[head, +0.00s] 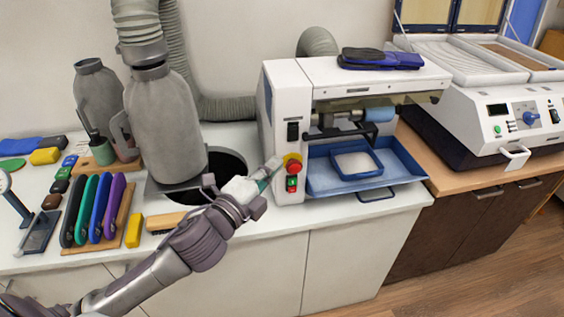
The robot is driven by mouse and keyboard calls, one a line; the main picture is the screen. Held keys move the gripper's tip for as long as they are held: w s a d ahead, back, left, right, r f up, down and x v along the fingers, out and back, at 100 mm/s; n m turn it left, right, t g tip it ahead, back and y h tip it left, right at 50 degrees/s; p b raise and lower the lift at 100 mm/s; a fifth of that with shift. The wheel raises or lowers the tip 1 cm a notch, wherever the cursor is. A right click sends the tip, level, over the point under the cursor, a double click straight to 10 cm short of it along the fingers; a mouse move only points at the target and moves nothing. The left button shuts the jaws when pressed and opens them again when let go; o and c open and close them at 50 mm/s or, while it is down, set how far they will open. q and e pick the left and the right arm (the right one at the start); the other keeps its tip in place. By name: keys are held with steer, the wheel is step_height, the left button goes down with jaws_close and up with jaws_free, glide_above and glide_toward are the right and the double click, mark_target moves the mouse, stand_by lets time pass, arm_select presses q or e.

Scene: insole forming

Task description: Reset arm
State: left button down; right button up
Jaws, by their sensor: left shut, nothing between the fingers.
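My left arm comes in from the lower left and reaches across the front of the counter. Its gripper (271,168) is shut and empty. Its tip is close to the red button (293,168) with a yellow surround on the front of the white machine (288,100). I cannot tell whether the tip touches the machine. A green switch (291,184) sits just below the red button. My right gripper is not in view.
A grey hose unit (165,120) stands over a dark round opening behind my arm. Colored insoles (97,210) stand in a wooden rack at left. A wooden brush (170,221) lies near my forearm.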

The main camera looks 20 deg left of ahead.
arm_select(q)
steer(key=s+a+f+n+g+y, duration=0.1)
steer(key=s+f+n+g+y, duration=0.2)
steer(key=f+n, duration=0.35)
steer(key=s+a+f+n+g+y, duration=0.1)
steer(key=s+a+f+n+g, duration=0.15)
steer(key=s+f+n, duration=0.4)
steer(key=s+d+f+n+g, duration=0.2)
steer(key=s+f+n+g, duration=0.1)
steer(key=s+f+g, duration=0.3)
steer(key=s+d+f+n+g, duration=0.2)
steer(key=s+f+n+g, duration=0.1)
steer(key=s+f, duration=0.5)
step_height(320, 180, down, 24)
steer(key=s+g+b, duration=0.1)
steer(key=s, duration=0.1)
steer(key=s+a+f+g+b, duration=0.1)
steer(key=s+a+f, duration=0.2)
steer(key=s+f, duration=1.3)
step_height(320, 180, down, 2)
steer(key=shift+s+f+m, duration=0.15)
steer(key=shift+s+m, duration=0.2)
steer(key=shift+m, duration=0.05)
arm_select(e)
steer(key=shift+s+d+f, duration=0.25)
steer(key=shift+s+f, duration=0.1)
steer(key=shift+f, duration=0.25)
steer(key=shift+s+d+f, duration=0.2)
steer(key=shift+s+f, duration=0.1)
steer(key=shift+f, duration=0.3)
